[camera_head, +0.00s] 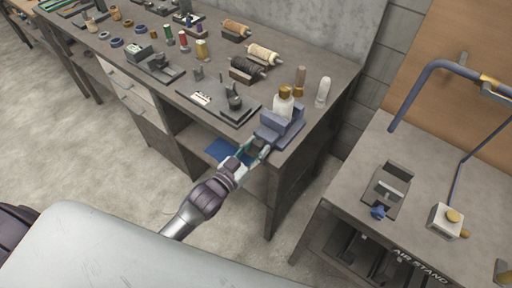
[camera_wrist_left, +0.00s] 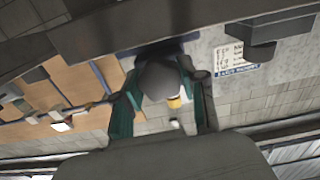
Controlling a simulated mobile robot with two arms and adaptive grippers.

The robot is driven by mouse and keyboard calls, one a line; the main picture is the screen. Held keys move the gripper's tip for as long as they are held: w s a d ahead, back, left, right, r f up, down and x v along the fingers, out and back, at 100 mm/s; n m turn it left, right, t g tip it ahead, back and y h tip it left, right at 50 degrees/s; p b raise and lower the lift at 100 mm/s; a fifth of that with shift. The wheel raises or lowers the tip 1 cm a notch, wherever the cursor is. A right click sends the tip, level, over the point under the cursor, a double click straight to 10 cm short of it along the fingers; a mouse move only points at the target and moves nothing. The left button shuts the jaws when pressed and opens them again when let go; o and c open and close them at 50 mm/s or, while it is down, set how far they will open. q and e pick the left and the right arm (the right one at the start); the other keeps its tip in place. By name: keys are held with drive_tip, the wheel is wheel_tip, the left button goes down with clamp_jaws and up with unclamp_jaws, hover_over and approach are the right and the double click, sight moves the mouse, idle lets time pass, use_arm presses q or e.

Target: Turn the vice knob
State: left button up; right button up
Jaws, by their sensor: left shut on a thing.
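The vice (camera_head: 282,127) is blue-grey and sits on the front right corner of the workbench. My left gripper (camera_head: 254,153) reaches the front of the vice from below left and is shut on the vice knob. In the left wrist view, the knob (camera_wrist_left: 166,78) is a dark rounded piece between the two green-padded fingers. In the head view the fingers largely hide the knob. My right gripper is not in view.
A white bottle (camera_head: 283,107) with a brown cap stands right behind the vice. A dark tray (camera_head: 225,103) with tools lies left of it. Spools and small parts crowd the workbench (camera_head: 318,131). A second table (camera_head: 426,179) stands at the right, across a gap.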

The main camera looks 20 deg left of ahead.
use_arm(q)
drive_tip(key=shift+c, duration=0.6)
drive_tip(key=shift+r+m, duration=0.1)
drive_tip(key=shift+m, duration=0.8)
drive_tip(key=m, duration=0.3)
drive_tip(key=shift+p, duration=0.35)
drive_tip(key=o, duration=1.1)
drive_tip(key=shift+o, duration=0.2)
drive_tip(key=v, duration=1.2)
